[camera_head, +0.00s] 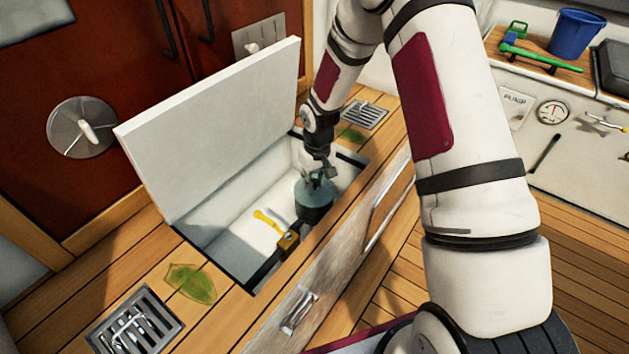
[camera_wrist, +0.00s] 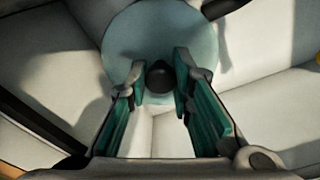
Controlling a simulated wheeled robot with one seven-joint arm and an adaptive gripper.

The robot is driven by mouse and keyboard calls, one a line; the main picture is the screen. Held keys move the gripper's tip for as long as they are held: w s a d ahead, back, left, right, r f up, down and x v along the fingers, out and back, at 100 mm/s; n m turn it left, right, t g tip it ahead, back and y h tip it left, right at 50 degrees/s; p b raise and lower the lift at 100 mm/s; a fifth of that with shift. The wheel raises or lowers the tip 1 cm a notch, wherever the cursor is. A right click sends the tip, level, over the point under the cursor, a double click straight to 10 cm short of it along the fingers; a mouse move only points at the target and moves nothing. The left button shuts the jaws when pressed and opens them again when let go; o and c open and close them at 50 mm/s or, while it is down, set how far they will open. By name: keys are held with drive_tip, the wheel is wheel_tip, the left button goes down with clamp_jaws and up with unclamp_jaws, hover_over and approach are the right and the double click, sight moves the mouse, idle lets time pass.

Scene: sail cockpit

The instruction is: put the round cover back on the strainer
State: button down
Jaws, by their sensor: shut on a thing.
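The round cover (camera_wrist: 125,38) is a pale blue-green disc with a dark knob (camera_wrist: 160,76) in its middle. My gripper (camera_wrist: 160,82) has its green-padded fingers on either side of that knob and is shut on it. In the head view my gripper (camera_head: 319,177) points down into the open locker, with the cover (camera_head: 312,190) right under it. The strainer (camera_head: 315,213) shows as a dark round body directly below the cover. I cannot tell whether the cover touches it or hangs slightly above. The wrist view hides the strainer behind the cover.
The white locker lid (camera_head: 215,125) stands open on the left. A yellow-handled valve (camera_head: 287,240) and dark pipe lie in the locker in front of the strainer. Floor drains (camera_head: 135,320) and a leaf (camera_head: 191,283) lie outside. The locker's pale floor is mostly clear.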

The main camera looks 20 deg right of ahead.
drive_tip(key=c, duration=0.9)
unclamp_jaws()
drive_tip(key=shift+o, duration=0.2)
drive_tip(key=shift+r, duration=0.1)
drive_tip(key=shift+r+p, duration=0.85)
drive_tip(key=shift+r, duration=0.2)
drive_tip(key=shift+r+p, duration=1.65)
drive_tip(key=shift+r, duration=0.7)
drive_tip(key=shift+c, duration=0.5)
clamp_jaws()
drive_tip(key=shift+f+b, duration=1.7)
drive_tip(key=shift+f, duration=0.7)
